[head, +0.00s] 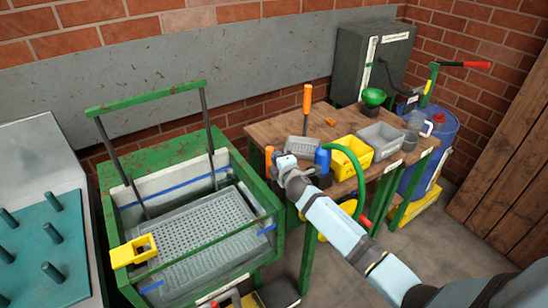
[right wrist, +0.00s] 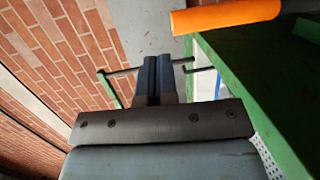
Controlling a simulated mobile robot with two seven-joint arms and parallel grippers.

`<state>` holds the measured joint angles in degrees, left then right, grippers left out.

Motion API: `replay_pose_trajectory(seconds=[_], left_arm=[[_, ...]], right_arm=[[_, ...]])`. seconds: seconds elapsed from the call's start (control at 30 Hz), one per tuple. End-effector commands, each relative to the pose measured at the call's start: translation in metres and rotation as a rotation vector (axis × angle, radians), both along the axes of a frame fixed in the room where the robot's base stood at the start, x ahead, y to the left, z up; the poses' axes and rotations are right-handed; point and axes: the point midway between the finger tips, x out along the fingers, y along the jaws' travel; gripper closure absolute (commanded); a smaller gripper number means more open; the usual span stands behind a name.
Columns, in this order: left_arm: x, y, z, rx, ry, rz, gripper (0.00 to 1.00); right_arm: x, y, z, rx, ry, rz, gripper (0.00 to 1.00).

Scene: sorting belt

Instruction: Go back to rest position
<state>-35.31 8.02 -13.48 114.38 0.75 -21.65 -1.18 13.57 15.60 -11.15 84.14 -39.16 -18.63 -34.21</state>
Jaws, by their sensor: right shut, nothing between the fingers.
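My right arm comes in from the lower right in the head view. Its gripper (head: 284,164) is in front of the workbench's left end, beside an orange handle (head: 269,159). In the right wrist view the two dark fingers (right wrist: 157,68) are together, with nothing between them. The orange handle (right wrist: 225,14) lies at the upper right there, apart from the fingers. My left gripper is in neither view.
A green-framed washing bin (head: 200,240) with a grey perforated tray stands left of my right gripper. The wooden workbench (head: 270,133) holds yellow and grey bins, a blue bottle and tools. A green hoop (head: 357,165) is close behind my forearm. A blue drum (head: 440,150) stands at right.

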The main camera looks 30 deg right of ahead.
Motion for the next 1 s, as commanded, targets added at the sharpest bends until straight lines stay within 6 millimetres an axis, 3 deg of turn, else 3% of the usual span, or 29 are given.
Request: replay_pose_trajectory(seconds=[0.1,0.3,0.43,0.77,0.87,0.97,1.0], left_arm=[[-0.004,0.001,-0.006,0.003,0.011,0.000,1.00],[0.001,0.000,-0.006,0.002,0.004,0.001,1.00],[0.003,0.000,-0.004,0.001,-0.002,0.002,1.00],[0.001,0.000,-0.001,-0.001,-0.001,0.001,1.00],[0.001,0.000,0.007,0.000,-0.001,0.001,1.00],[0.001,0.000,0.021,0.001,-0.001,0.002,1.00],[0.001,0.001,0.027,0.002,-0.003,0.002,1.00]], right_arm=[[-0.034,0.005,0.002,-0.002,0.002,0.004,1.00],[-0.072,0.009,0.010,-0.001,0.003,0.003,1.00],[-0.086,0.011,0.013,0.000,0.003,0.003,1.00],[-0.098,0.015,0.010,0.028,0.016,0.006,1.00],[-0.122,0.030,-0.008,0.151,0.063,0.020,1.00],[-0.169,0.056,-0.037,0.383,0.150,0.027,1.00],[-0.192,0.068,-0.049,0.497,0.192,0.022,1.00]])
